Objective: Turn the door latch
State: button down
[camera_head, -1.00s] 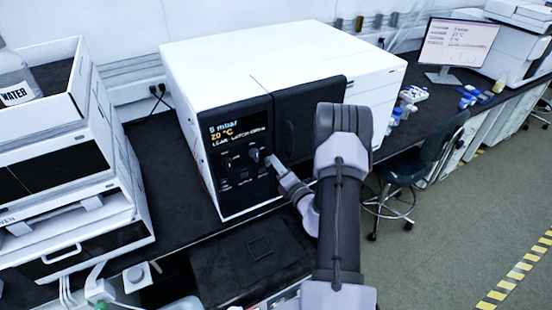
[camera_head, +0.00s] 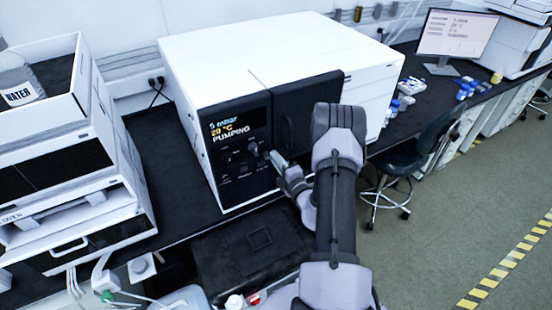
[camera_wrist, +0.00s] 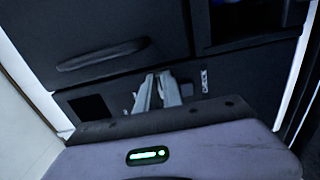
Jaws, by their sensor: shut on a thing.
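The dark door (camera_head: 310,108) with its recessed handle is on the front of a white instrument and looks closed. Its handle (camera_wrist: 103,54) also shows in the wrist view. My gripper (camera_head: 273,156) is at the right edge of the dark control panel (camera_head: 233,160), just below and left of the door. In the wrist view, the two fingers of my gripper (camera_wrist: 157,76) are close together against the dark front, below the handle. They are shut on the door latch, which is mostly hidden by the fingers. The display (camera_head: 230,132) reads "PUMPING" and 20 °C.
A white oven stack (camera_head: 75,150) stands to the left with a water bottle (camera_head: 18,80) on top. A dark box (camera_head: 225,265) lies low in front of the instrument. A stool (camera_head: 415,165) and a monitor (camera_head: 455,38) are at the right. The floor at lower right is clear.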

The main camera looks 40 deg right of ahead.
dwell(0.3)
jog(key=c, duration=1.5)
grip_release()
jog(key=v, duration=1.7)
jog(key=shift+s, duration=0.2)
